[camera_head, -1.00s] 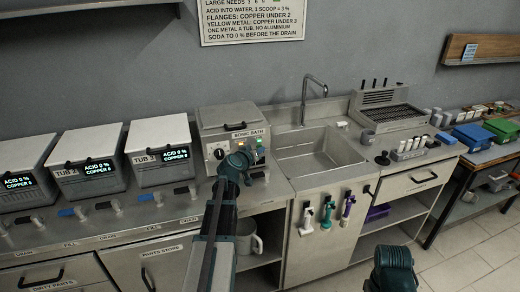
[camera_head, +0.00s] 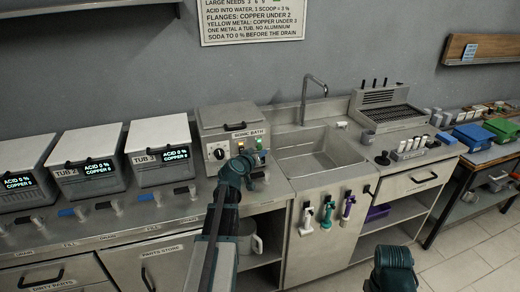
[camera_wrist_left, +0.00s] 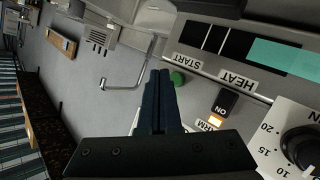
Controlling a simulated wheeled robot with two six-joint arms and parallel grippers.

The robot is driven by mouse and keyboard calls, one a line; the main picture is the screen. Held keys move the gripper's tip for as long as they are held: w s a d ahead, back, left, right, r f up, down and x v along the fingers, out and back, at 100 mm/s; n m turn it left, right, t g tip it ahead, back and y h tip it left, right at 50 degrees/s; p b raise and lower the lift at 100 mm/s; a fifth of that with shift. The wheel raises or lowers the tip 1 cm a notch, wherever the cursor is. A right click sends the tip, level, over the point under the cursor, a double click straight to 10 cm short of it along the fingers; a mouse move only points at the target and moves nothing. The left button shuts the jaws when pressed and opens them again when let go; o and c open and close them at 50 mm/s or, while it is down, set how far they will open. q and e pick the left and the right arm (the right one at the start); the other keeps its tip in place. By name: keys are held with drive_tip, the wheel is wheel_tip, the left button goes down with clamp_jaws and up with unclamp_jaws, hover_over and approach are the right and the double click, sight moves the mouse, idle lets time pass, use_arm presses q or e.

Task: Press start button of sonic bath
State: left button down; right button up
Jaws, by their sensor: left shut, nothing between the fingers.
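The sonic bath (camera_head: 228,117) is a grey metal box with a lid, left of the sink in the head view. Its front panel faces me, partly hidden by my left arm. In the left wrist view, which is turned sideways, the green start button (camera_wrist_left: 178,77) sits beside a START label (camera_wrist_left: 187,62). My left gripper (camera_wrist_left: 161,72) is shut and empty, its fingertips just left of the green button in that picture. I cannot tell whether they touch the panel. The left gripper also shows in front of the panel in the head view (camera_head: 246,157).
The sink (camera_head: 318,155) with a tall tap is right of the bath. White tubs (camera_head: 157,152) stand to the left.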

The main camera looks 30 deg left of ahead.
use_arm(q)
drive_tip(key=s+d, duration=0.3)
drive_tip(key=shift+d, duration=0.2)
idle(0.8)
drive_tip(key=s+d+f+m+g+h, duration=0.2)
drive_tip(key=d+f+g, duration=0.1)
drive_tip(key=d, duration=0.6)
drive_tip(key=s+d+f+m+g+h, duration=0.2)
drive_tip(key=d+f+m, duration=0.1)
drive_tip(key=d, duration=0.6)
drive_tip(key=s+d+f+m+g+h, duration=0.1)
drive_tip(key=s+d+f+m+g, duration=0.2)
drive_tip(key=d, duration=0.6)
drive_tip(key=s+d+f+m+g+y, duration=0.1)
drive_tip(key=s+d+f+g+y, duration=0.1)
drive_tip(key=s, duration=0.7)
drive_tip(key=s+d+f+m+g+y, duration=0.1)
drive_tip(key=s+d+f+g+y, duration=0.1)
drive_tip(key=s+d+g, duration=0.3)
drive_tip(key=s+d+f+p, duration=0.1)
drive_tip(key=s+d, duration=0.1)
drive_tip(key=s, duration=0.2)
drive_tip(key=shift+f+m+y, duration=0.2)
drive_tip(key=shift+m+y, duration=0.1)
drive_tip(key=shift+y, duration=0.1)
